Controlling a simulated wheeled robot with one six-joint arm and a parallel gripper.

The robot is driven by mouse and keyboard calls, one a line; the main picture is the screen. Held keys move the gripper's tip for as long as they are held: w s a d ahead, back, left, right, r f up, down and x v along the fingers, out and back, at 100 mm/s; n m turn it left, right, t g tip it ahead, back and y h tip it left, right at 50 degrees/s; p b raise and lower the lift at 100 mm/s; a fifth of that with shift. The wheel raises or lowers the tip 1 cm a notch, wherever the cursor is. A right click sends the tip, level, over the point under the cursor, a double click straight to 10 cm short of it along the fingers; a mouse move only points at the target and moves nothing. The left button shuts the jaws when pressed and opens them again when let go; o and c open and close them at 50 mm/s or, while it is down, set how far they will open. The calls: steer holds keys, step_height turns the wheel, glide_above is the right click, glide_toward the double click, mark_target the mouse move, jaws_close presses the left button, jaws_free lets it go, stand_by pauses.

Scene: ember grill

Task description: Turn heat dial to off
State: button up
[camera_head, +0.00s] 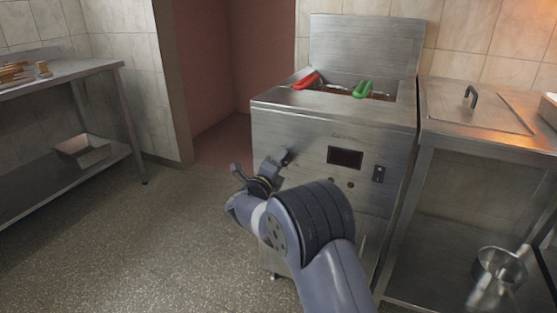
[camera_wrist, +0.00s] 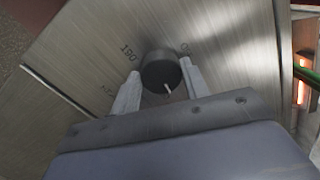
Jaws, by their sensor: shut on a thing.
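The dark round heat dial (camera_wrist: 161,72) sits on a brushed metal panel in the wrist view. My gripper (camera_wrist: 160,80) has one finger on each side of it and is shut on it. A short white pointer mark on the dial points toward the lower right of the wrist view. The marking 190 is printed at its upper left, with another marking farther down left and a partly hidden one at its upper right. In the head view my gripper (camera_head: 263,170) is at the lower left front of the steel fryer (camera_head: 290,125); the dial cannot be made out there.
Red (camera_head: 306,81) and green (camera_head: 363,89) handles stick out of the fryer top. A dark display (camera_head: 345,157) and a switch (camera_head: 378,173) are on its front. A steel counter (camera_head: 445,120) adjoins at right; a table (camera_head: 75,72) stands far left. The floor between is clear.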

steer(key=shift+s+d+n+y+p, duration=0.1)
steer(key=shift+n+y+p, duration=0.25)
steer(key=shift+n+p, duration=3.55)
steer(key=shift+d+n+y+p, duration=0.1)
steer(key=shift+n+y+p, duration=0.25)
steer(key=shift+n+p, duration=3.55)
steer(key=shift+f+n+b, duration=0.1)
steer(key=shift+n+b, duration=1.85)
steer(key=shift+n, duration=0.35)
steer(key=o, duration=1)
